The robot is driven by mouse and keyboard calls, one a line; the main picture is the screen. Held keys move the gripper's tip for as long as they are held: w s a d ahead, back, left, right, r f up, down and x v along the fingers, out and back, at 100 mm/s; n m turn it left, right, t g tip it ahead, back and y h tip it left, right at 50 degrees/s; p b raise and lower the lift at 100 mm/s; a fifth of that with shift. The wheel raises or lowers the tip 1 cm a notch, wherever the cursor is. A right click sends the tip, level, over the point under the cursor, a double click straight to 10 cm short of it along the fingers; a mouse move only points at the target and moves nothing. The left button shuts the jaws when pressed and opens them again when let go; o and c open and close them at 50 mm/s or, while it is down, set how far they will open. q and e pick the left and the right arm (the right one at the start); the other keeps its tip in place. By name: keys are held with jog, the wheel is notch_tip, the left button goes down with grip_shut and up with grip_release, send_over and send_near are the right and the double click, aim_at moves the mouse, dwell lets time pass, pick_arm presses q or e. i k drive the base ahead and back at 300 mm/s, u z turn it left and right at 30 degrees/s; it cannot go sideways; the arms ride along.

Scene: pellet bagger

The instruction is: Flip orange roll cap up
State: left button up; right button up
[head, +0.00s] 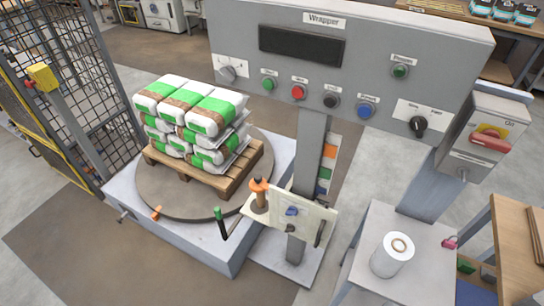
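An orange cap (259,185) with a dark knob on top sits on a short brown upright post (260,202), at the left end of a cream panel (305,218) beside the turntable. I take this to be the roll cap. From this view I cannot tell whether it is latched down or loose. A white film roll (391,258) with a brown core stands upright on a small grey table to the right, apart from the post. Neither of my grippers shows in the head view.
Bags on a wooden pallet (215,175) stand on the round turntable (150,192). A green-handled lever (219,214) rises at its front edge. The Wrapper control panel (335,95) stands behind on a grey column. A mesh fence (70,65) is left. Floor is clear at front left.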

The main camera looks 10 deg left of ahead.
aim_at(258, 185)
jog(key=u, duration=0.6)
jog(key=k, duration=0.7)
jog(key=u, duration=0.85)
jog(key=i, duration=1.3)
jog(key=z, duration=1.1)
jog(key=i, duration=0.3)
jog(key=z, duration=0.2)
